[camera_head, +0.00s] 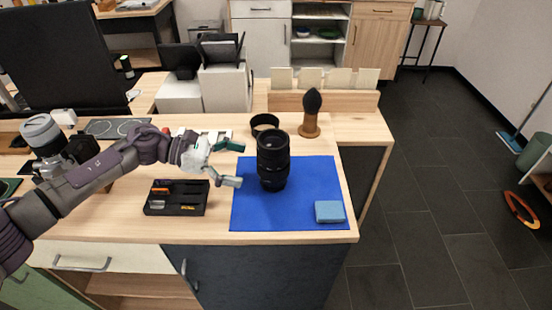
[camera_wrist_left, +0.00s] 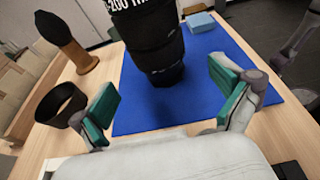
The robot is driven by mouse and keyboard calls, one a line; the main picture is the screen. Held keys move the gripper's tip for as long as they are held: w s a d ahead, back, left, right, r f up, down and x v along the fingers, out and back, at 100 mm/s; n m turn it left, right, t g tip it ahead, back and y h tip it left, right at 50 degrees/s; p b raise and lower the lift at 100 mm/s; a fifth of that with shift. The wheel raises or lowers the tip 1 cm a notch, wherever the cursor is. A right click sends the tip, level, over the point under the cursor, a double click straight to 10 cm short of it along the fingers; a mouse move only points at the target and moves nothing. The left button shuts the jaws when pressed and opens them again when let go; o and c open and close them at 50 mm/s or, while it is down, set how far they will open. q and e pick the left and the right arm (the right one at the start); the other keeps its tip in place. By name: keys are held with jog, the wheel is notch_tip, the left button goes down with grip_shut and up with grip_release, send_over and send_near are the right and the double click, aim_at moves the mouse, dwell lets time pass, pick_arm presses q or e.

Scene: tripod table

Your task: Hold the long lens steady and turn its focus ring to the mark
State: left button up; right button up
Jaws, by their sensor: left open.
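The long black lens (camera_head: 273,160) stands upright on the blue mat (camera_head: 245,208), near its back left part. In the left wrist view the lens (camera_wrist_left: 155,45) rises ahead between my fingers, with white lettering on its barrel and its top cut off. My left gripper (camera_head: 233,164) is open and empty, just left of the lens and apart from it. Its teal finger pads also show in the left wrist view (camera_wrist_left: 168,108). The focus mark cannot be made out. My right gripper is not in the head view; a grey arm part shows at the right edge of the left wrist view.
A blue cloth block (camera_head: 329,212) lies on the mat's front right. A black ring (camera_head: 265,122) and a brush on a wooden stand (camera_head: 311,113) are behind the lens. A black tray (camera_head: 176,197) and a camera (camera_head: 58,150) are to the left.

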aim_at(269, 170)
pick_arm(q)
jog(key=x, duration=0.2)
jog(key=shift+d+p, duration=0.4)
jog(key=shift+f+b+x, duration=0.25)
jog(key=shift+b+x, duration=0.5)
jog(key=shift+x, duration=0.45)
jog(key=shift+d+f, duration=0.1)
jog(key=shift+d, duration=0.15)
jog(key=shift+w+d+b, duration=0.1)
jog(key=shift+d+b, duration=0.2)
jog(key=shift+d, duration=0.2)
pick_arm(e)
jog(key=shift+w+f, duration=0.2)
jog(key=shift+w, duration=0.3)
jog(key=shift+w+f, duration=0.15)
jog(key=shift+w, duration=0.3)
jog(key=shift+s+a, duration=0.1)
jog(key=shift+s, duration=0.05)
